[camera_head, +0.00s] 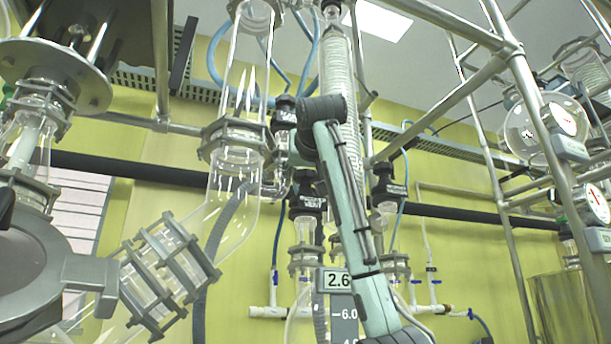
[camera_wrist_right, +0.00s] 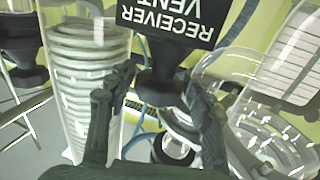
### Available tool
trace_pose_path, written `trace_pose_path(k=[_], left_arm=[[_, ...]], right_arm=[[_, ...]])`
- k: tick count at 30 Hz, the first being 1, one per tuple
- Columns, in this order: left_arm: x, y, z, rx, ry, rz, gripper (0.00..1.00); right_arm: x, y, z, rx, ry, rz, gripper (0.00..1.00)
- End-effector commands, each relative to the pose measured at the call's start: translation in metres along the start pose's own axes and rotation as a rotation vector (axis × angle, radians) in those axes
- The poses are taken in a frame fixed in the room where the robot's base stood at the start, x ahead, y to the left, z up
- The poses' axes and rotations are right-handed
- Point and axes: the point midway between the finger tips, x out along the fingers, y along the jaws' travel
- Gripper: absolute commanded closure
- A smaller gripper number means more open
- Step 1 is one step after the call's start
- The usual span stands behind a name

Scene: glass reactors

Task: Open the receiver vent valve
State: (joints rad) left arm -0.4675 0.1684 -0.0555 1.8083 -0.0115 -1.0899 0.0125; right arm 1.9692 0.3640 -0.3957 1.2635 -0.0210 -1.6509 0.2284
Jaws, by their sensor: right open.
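The receiver vent valve (camera_wrist_right: 163,62) is a black knob under a black label reading "RECEIVER VENT", upside down in the right wrist view. In the head view, my right arm reaches up through the middle to a black valve (camera_head: 285,107) left of the coil condenser. My wrist partly covers that area, and the fingertips cannot be made out there. My left gripper is not in view.
The glass coil condenser (camera_wrist_right: 90,75) stands close beside the right gripper. Another black valve (camera_head: 308,195) hangs lower, close to my arm. Steel frame tubes (camera_head: 440,110) cross at the right. A glass column (camera_head: 237,150) stands left of the arm.

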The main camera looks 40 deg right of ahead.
Motion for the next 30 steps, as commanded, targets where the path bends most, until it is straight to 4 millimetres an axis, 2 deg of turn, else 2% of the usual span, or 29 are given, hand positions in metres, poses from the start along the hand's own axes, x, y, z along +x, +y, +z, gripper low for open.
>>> trace_pose_path(k=[6, 15, 16, 23, 30], left_arm=[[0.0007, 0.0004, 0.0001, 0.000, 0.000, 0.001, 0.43], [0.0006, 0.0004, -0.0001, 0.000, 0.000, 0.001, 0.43], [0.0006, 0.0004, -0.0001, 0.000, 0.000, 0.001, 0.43], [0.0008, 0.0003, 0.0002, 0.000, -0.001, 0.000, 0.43], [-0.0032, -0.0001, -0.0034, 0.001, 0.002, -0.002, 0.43]], right_arm=[[0.0004, 0.0002, 0.0003, 0.000, 0.000, 0.000, 0.49], [0.0000, 0.0004, 0.0000, 0.000, 0.000, 0.000, 0.86], [0.0000, 0.0004, 0.0000, 0.000, 0.000, 0.000, 0.88], [-0.0001, 0.0008, 0.0001, 0.001, 0.000, -0.023, 0.88], [-0.0005, 0.0011, -0.0002, 0.003, 0.002, -0.139, 0.88]])
